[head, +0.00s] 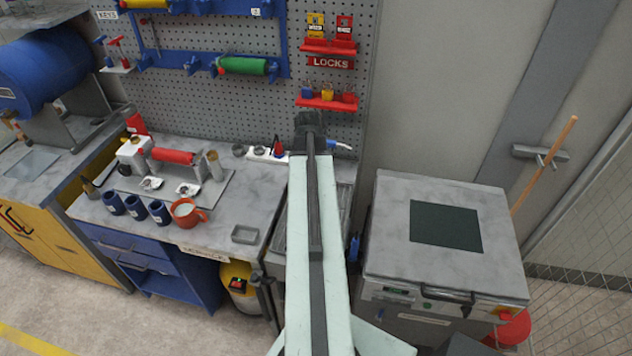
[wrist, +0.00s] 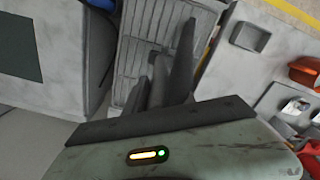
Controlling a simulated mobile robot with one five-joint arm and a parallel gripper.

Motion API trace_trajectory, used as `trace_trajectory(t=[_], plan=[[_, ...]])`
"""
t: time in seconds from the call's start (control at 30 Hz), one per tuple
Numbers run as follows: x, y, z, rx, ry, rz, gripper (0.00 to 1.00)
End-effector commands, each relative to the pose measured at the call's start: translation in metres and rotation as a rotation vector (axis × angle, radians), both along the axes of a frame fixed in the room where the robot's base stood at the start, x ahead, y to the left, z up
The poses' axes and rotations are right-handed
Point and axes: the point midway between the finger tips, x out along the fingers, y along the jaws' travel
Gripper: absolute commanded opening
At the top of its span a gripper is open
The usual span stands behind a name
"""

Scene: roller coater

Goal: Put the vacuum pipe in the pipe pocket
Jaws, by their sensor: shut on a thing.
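My gripper (head: 309,122) is at the far end of my outstretched arm, in front of the pegboard and above the grey tray section between the bench and the grey machine. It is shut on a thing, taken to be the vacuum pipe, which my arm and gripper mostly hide. In the wrist view the dark grey fingers (wrist: 168,75) stand over a ribbed grey surface. A small blue and white piece (head: 342,146) shows just right of the gripper; I cannot tell whether it is held. A yellow canister (head: 236,285) stands under the bench. I cannot make out the pipe pocket.
The bench on the left holds blue mugs (head: 136,207), an orange cup (head: 187,212), a small grey dish (head: 245,234) and a roller device (head: 172,157). The grey machine (head: 390,235) stands at right. The pegboard (head: 190,100) with locks is behind.

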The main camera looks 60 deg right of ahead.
Motion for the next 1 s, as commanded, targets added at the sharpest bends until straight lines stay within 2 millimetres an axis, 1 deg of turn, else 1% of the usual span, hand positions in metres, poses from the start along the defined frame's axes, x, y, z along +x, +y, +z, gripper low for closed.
trace_trajectory(t=[0.07, 0.1, 0.13, 0.17, 0.47, 0.57, 0.63, 0.77, 1.0], plan=[[0.0, 0.0, -0.004, 0.0, 0.0, -0.001, 0.0], [0.0, 0.0, -0.003, 0.0, 0.0, -0.001, 0.39], [0.0, 0.0, -0.002, 0.0, 0.0, -0.001, 0.47], [0.0, 0.0, -0.002, 0.0, 0.0, -0.001, 0.52], [-0.001, -0.001, -0.002, 0.0, 0.0, -0.002, 0.52], [-0.001, -0.001, 0.003, 0.0, 0.0, -0.002, 0.52], [-0.001, -0.001, 0.01, 0.0, 0.0, -0.003, 0.52], [-0.001, -0.001, 0.031, 0.0, 0.0, -0.003, 0.52], [-0.001, -0.001, 0.086, 0.0, 0.0, -0.003, 0.52]])
